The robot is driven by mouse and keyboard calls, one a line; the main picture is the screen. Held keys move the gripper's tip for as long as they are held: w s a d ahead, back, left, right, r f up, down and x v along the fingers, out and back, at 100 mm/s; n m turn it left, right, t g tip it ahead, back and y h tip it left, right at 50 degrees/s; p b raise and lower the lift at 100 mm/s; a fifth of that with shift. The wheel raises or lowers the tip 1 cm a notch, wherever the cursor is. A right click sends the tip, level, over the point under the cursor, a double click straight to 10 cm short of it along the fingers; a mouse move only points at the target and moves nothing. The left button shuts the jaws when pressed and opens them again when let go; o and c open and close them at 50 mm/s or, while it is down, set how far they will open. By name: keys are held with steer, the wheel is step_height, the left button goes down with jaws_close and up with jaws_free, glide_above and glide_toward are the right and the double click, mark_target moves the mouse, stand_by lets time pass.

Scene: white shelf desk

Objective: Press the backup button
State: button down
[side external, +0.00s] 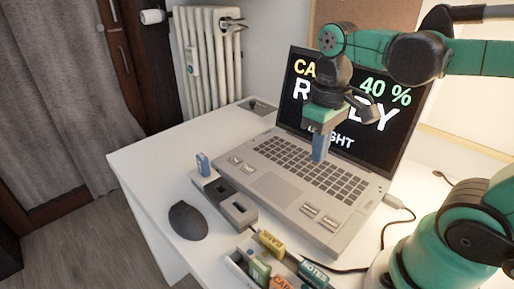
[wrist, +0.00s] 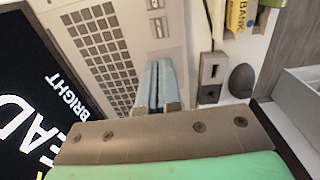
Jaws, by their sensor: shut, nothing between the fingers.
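An open grey laptop (side external: 270,185) stands on the white desk. Its dark screen (side external: 352,105) shows large text, partly hidden by my arm, including "40 %". Small light buttons sit in pairs on its front deck, one pair left of the touchpad (side external: 241,164) and one pair right (side external: 319,217). One pair also shows in the wrist view (wrist: 157,16). I cannot read a backup label on any button. My gripper (side external: 318,160) is shut and empty, pointing down over the keyboard; it also shows in the wrist view (wrist: 158,64). I cannot tell whether it touches the laptop.
A grey block with two slots (side external: 238,208) lies at the laptop's front left, with a small blue stick (side external: 203,164) upright at its far end. A dark mouse (side external: 188,220) lies beside it. A tray (side external: 238,262) of labelled items stands in front.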

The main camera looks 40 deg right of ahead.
mark_target(308, 209)
step_height(308, 209, down, 12)
stand_by(0.6)
stand_by(0.4)
steer(key=shift+f, duration=0.85)
step_height(308, 209, up, 9)
steer(key=g, duration=0.1)
steer(key=shift+w, duration=0.4)
stand_by(0.7)
steer(key=w+r+t, duration=0.1)
steer(key=t, duration=0.1)
steer(key=w+a+r+t, duration=0.1)
steer(key=t, duration=0.2)
steer(key=w+a+r+t, duration=0.1)
steer(key=t, duration=0.2)
steer(key=shift+w+r, duration=0.1)
steer(key=shift+w, duration=0.1)
